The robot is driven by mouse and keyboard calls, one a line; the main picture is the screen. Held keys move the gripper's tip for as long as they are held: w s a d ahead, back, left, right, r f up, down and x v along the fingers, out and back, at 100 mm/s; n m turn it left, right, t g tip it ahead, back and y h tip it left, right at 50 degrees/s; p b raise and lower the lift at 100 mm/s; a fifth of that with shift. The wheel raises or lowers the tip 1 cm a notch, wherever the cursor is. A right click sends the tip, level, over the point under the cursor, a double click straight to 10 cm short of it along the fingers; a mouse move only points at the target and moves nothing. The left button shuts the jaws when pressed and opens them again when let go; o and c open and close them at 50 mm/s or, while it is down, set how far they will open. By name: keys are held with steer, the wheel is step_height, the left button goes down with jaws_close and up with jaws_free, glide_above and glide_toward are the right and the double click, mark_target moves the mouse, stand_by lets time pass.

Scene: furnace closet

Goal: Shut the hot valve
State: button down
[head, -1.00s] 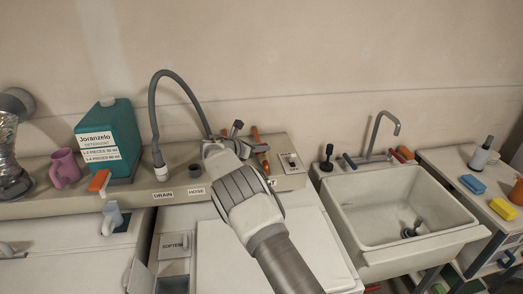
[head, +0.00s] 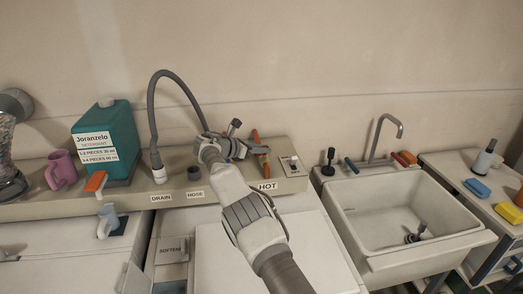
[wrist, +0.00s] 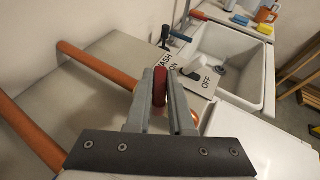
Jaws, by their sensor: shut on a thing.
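My gripper (head: 236,148) is at the back ledge of the washer, behind the HOT label (head: 267,186), in the head view. In the wrist view the two fingers of my gripper (wrist: 161,88) are closed on a red valve handle (wrist: 159,87), seen edge-on between them. An orange pipe (wrist: 95,66) runs to the left of the fingers, and a copper-coloured part shows just behind them. The orange pipes also show in the head view (head: 257,143). In the head view my gripper and wrist hide most of the valve, so its exact angle cannot be told.
A grey drain hose (head: 152,110) stands left of my arm. A teal detergent jug (head: 104,130) and pink mug (head: 62,168) are farther left. A wash switch (head: 293,163) sits just right of the pipes. The white sink (head: 400,215) is at right.

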steer(key=c, duration=0.9)
jaws_free()
steer(key=shift+r, duration=0.2)
steer(key=shift+o, duration=0.5)
steer(key=shift+f, duration=0.15)
steer(key=b+v, duration=0.2)
steer(key=v, duration=1.5)
steer(key=shift+a, duration=0.2)
